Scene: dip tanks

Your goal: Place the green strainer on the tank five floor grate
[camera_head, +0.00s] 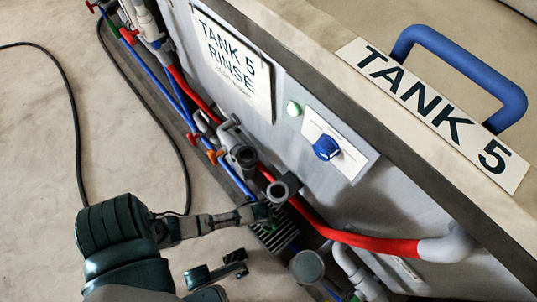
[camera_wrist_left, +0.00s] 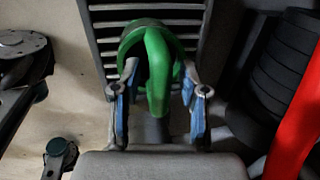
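The green strainer (camera_wrist_left: 158,72) is a rounded green piece with a curved bar toward me in the left wrist view. It lies over the slats of the floor grate (camera_wrist_left: 106,48). My left gripper (camera_wrist_left: 160,105) has its blue-padded fingers on either side of the strainer, with gaps between the pads and the green bar. The fingertips are close to its sides; contact is unclear. In the head view my left gripper (camera_head: 268,212) reaches down over the grate (camera_head: 282,237), and only a small green bit of the strainer (camera_head: 268,229) shows. My right gripper is not identifiable.
The tank five wall (camera_head: 400,215) stands right of the grate, with a red pipe (camera_head: 365,241), grey valves (camera_head: 240,155) and a blue knob (camera_head: 326,148). A black cable (camera_head: 75,120) lies on the open floor (camera_head: 45,180) to the left.

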